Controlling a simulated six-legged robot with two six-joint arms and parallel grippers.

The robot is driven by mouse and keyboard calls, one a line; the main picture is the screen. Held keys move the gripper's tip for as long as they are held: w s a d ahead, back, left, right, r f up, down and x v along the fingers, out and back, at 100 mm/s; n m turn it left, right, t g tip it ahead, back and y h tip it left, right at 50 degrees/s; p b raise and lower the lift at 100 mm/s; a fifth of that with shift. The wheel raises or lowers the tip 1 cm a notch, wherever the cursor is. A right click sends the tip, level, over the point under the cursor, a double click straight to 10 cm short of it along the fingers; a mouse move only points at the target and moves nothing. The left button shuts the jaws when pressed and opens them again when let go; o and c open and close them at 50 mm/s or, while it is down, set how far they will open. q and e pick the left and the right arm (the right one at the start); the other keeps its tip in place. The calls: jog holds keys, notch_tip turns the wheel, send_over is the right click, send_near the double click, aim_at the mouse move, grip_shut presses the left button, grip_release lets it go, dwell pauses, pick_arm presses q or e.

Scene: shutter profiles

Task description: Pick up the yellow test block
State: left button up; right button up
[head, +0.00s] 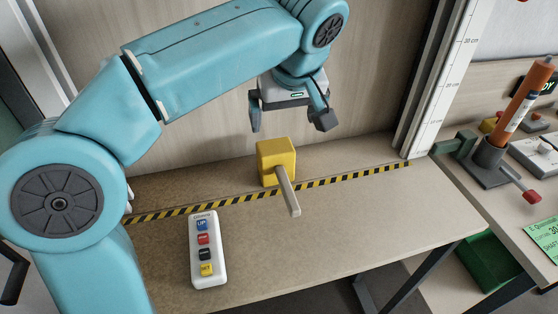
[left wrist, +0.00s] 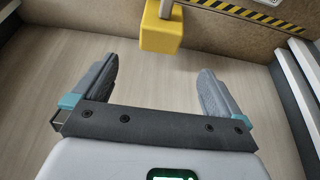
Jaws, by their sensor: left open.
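The yellow test block (head: 276,161) stands on the bench at the striped line, close to the wooden back panel. A pale grey bar (head: 288,191) sticks out from its front side. My left gripper (head: 291,122) is open and empty, above the block and apart from it. In the left wrist view the block (left wrist: 161,30) shows at the top, beyond the fingertips of the left gripper (left wrist: 157,80) and between their lines. My right gripper is not in view.
A white control box (head: 208,250) with several coloured buttons lies on the bench (head: 340,230) at front left. A vertical scale (head: 450,80) stands at right. Beyond it are a clamp with an orange cylinder (head: 530,85) and a green bin (head: 490,263). The bench's front right is clear.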

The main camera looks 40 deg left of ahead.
pick_arm(q)
jog(key=b, duration=0.1)
send_near(277, 151)
jog(key=x, duration=0.5)
jog(key=shift+w+f, duration=0.1)
jog(key=shift+f, duration=0.05)
jog(key=shift+a+f, duration=0.25)
jog(key=shift+f, duration=0.25)
jog(key=x, duration=0.5)
jog(key=shift+w+b, duration=0.1)
jog(key=shift+b, duration=0.3)
jog(key=shift+d, duration=0.1)
jog(key=c, duration=0.8)
